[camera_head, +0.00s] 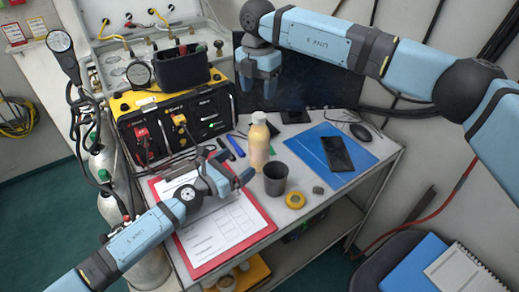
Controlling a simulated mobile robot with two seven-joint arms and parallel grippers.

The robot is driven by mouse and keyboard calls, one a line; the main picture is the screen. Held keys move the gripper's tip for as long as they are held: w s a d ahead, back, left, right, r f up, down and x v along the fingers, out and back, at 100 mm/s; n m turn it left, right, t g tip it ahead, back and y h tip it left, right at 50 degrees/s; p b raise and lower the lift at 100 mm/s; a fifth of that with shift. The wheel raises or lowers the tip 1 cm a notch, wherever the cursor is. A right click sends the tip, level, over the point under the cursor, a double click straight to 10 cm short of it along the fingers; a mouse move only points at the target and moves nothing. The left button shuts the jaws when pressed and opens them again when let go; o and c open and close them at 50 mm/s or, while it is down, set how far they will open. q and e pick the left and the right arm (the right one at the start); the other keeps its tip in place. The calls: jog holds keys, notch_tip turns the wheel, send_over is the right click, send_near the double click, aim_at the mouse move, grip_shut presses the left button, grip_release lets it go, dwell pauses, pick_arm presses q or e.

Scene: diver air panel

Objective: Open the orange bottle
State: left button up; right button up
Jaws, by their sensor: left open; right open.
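The orange bottle (258,142) stands upright near the middle of the table, with a pale top. My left gripper (247,176) is open, low over the red clipboard just left of the bottle's lower part; I cannot tell whether it touches the bottle. My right gripper (259,92) is open and points down above and behind the bottle top, in front of the dark monitor. Nothing shows between the fingers of either gripper.
A dark cup (275,180) stands right of the bottle, with a yellow tape roll (295,200) in front. A blue folder (308,151) bears a black phone (337,154). The red clipboard (262,236) lies at front left. A yellow-black air panel (207,110) stands behind left.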

aim_at(259, 148)
pick_arm(q)
jog(key=x, duration=0.9)
jog(key=shift+w+d+f, duration=0.1)
jog(key=shift+w+d, duration=0.1)
pick_arm(e)
jog(key=shift+w+d+f, duration=0.1)
pick_arm(q)
jog(key=c, duration=1.8)
pick_arm(e)
jog(key=m, duration=0.4)
jog(key=shift+m, duration=0.4)
jog(key=m, duration=0.3)
jog(key=shift+m, duration=0.3)
jog(key=shift+f, duration=0.15)
jog(key=shift+m, duration=0.3)
notch_tip(259, 148, down, 8)
jog(key=shift+r, duration=0.15)
